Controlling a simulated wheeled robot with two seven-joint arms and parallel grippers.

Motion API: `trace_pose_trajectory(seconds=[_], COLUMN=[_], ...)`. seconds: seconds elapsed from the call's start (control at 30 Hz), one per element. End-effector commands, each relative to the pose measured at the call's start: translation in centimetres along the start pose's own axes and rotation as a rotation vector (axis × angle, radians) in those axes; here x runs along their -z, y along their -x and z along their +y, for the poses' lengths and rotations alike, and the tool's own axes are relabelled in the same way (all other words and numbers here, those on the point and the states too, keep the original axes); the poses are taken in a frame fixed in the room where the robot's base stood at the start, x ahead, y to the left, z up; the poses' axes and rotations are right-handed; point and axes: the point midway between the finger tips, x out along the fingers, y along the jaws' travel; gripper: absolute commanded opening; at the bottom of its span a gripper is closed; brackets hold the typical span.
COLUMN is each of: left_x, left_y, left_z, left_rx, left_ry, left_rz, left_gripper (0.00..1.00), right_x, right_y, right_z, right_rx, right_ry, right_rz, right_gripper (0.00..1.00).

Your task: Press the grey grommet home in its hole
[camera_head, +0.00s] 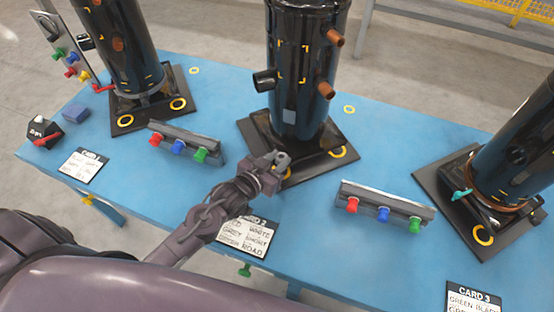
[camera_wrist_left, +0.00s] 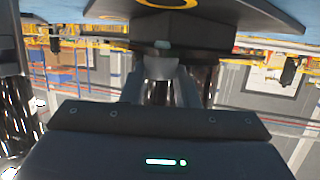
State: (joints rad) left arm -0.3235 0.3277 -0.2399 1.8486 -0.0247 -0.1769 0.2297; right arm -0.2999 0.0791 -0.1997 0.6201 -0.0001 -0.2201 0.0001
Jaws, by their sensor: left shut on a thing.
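My left gripper (camera_head: 274,163) reaches in from the lower left to the front edge of the middle black compressor's base plate (camera_head: 318,168). It is shut on a small grey piece, likely the grey grommet (camera_head: 283,158), at its fingertips. In the left wrist view the grey grommet (camera_wrist_left: 160,68) sits between the fingers (camera_wrist_left: 160,88), close to the dark plate (camera_wrist_left: 235,12) with a yellow ring (camera_wrist_left: 168,3). The hole is hidden, and I cannot tell whether the grommet touches it. My right gripper is not in view.
The middle compressor (camera_head: 298,75) stands on the blue table (camera_head: 240,110). Other compressors stand left (camera_head: 125,45) and right (camera_head: 515,150). Racks with coloured plugs flank my gripper at left (camera_head: 185,142) and right (camera_head: 385,205). A printed card (camera_head: 248,238) lies beneath my forearm.

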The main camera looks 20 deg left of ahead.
Motion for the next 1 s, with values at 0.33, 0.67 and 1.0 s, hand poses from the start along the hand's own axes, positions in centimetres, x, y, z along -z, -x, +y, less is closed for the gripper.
trace_pose_trajectory(seconds=[0.33, 0.67, 1.0], left_x=[-0.6, -0.4, -0.6], left_y=[0.0, 0.1, 4.8], left_z=[0.0, 0.0, -0.1], left_rx=[0.001, 0.0, 0.0], left_ry=[0.0, 0.0, -0.001], left_rz=[-0.014, -0.01, -0.014], left_gripper=[0.48, 0.53, 0.53], right_x=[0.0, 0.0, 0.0], right_y=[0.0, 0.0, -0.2], right_z=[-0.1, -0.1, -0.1], right_rx=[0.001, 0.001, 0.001], right_ry=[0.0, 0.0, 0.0], right_rz=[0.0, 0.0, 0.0], right_gripper=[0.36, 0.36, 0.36])
